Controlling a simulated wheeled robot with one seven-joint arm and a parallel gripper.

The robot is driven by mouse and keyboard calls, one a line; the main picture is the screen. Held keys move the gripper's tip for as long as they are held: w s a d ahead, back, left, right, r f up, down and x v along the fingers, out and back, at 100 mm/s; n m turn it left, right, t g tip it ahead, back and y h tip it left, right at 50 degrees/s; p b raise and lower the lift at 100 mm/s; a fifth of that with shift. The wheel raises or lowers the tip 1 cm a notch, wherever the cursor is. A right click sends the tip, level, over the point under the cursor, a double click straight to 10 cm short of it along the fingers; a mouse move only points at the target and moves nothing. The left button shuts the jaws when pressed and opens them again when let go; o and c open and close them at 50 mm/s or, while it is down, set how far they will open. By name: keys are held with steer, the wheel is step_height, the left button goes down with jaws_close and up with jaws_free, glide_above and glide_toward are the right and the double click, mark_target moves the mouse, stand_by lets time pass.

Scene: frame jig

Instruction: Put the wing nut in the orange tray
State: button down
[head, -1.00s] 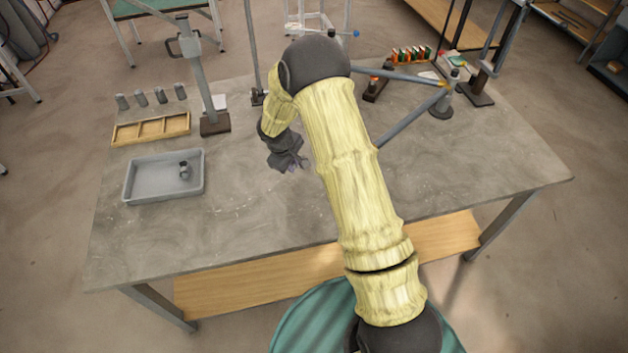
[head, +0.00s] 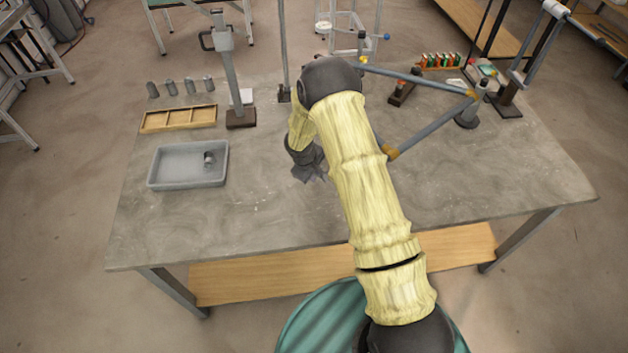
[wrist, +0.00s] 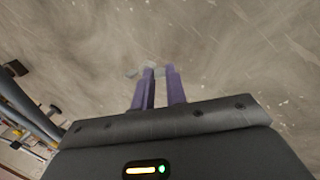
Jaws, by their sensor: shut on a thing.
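My gripper (head: 308,174) is over the middle of the grey table, right of the grey tray, partly hidden by my arm in the head view. In the wrist view its two purple fingers (wrist: 160,72) are close together, with a small pale grey piece (wrist: 148,67) at their tips. It looks like the wing nut, but its shape is mostly hidden. I see no clearly orange tray. A tan wooden tray with compartments (head: 180,126) lies at the back left.
Several grey cylinders (head: 171,88) stand behind the wooden tray. A clamp post (head: 235,80) stands to its right. A grey tube frame (head: 430,125) occupies the table's right side. The table (head: 245,220) is clear at the front middle.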

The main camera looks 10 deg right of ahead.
steer(key=shift+f+p, duration=0.6)
steer(key=shift+f, duration=1.5)
steer(key=shift+f, duration=0.15)
steer(key=c, duration=1.4)
jaws_free()
steer(key=shift+c, duration=0.2)
steer(key=b+v, duration=0.2)
steer(key=v, duration=1)
steer(key=shift+b, duration=0.3)
